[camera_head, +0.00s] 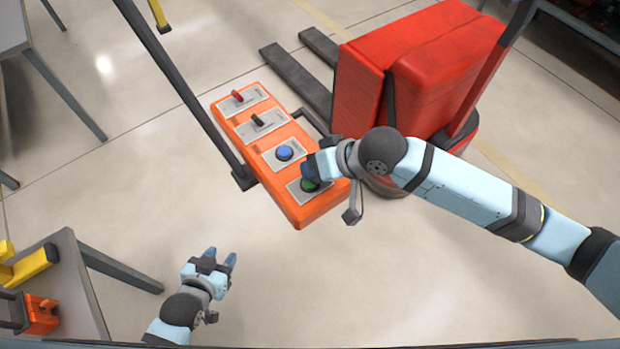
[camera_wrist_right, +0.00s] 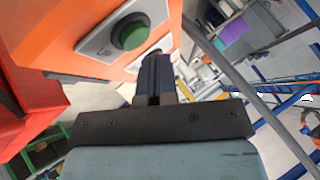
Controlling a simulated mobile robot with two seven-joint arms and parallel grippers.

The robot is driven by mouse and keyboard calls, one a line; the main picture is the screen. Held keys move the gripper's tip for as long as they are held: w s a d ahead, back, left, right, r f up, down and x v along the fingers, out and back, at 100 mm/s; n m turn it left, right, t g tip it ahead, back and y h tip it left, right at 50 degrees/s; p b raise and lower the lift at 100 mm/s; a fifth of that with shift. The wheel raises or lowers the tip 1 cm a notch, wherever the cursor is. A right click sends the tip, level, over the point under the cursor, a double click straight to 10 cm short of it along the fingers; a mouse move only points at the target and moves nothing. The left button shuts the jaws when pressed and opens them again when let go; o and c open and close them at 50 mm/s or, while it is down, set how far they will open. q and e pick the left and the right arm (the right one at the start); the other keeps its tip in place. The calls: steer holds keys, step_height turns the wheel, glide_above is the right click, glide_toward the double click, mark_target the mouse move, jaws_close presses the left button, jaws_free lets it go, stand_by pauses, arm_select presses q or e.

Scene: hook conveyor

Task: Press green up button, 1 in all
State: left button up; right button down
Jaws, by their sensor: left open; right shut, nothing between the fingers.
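The orange control box (camera_head: 262,134) hangs in the middle of the head view, with a red switch, a black switch, a blue button (camera_head: 284,153) and the green button (camera_head: 309,184) in a row. My right gripper (camera_head: 311,171) is shut and empty at the green button's end of the box and partly covers that button. In the right wrist view the green button (camera_wrist_right: 132,34) sits on its light plate, just above and left of the shut fingertips (camera_wrist_right: 154,58). Contact cannot be told. My left gripper (camera_head: 222,259) is open and empty, below and left of the box.
A red pallet truck (camera_head: 420,70) stands behind and right of the box, with its dark forks to the left. A dark post (camera_head: 190,95) runs to the box's left side. A table (camera_head: 75,285) stands at lower left. The floor in front is clear.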

stand_by(0.4)
stand_by(0.6)
stand_by(0.3)
steer(key=shift+f, duration=0.4)
